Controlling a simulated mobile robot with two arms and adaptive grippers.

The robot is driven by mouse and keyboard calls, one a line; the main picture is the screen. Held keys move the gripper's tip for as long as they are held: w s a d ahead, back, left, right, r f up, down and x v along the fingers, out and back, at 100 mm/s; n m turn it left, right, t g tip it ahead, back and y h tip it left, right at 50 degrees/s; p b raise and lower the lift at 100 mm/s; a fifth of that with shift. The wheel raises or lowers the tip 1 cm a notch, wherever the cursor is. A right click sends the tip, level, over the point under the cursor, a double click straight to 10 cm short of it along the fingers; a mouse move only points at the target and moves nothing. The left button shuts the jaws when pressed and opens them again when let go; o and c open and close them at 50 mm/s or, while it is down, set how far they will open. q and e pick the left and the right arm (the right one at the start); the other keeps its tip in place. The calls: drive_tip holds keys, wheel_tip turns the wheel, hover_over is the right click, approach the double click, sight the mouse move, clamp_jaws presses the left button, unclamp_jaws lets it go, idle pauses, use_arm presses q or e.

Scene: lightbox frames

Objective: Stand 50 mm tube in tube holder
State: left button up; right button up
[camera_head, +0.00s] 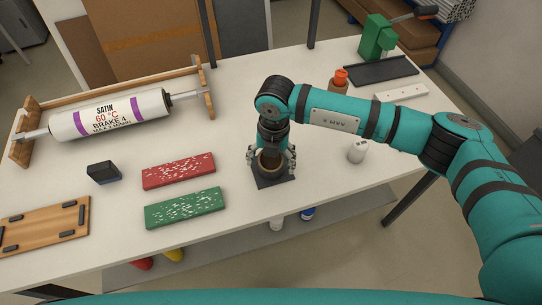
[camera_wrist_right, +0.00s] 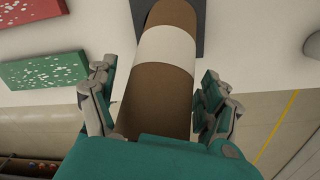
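A brown cardboard tube with a white band (camera_wrist_right: 166,52) runs from my right palm down to a dark square holder base (camera_wrist_right: 202,22) in the wrist view. In the head view the tube (camera_head: 270,163) shows as a short brown piece under my right gripper (camera_head: 272,157), over the dark tube holder (camera_head: 273,182) near the table's front edge. My right gripper (camera_wrist_right: 158,82) points down with its fingers spread on both sides of the tube; a gap shows beside the left fingertip. The tube's lower end and its seating are hidden. My left gripper is out of view.
A red speckled block (camera_head: 178,170) and a green one (camera_head: 186,207) lie left of the holder. A brown bottle with an orange top (camera_head: 339,81) is behind. A roller rack (camera_head: 110,112) fills the back left.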

drive_tip(key=c, duration=1.3)
drive_tip(key=shift+r, duration=0.1)
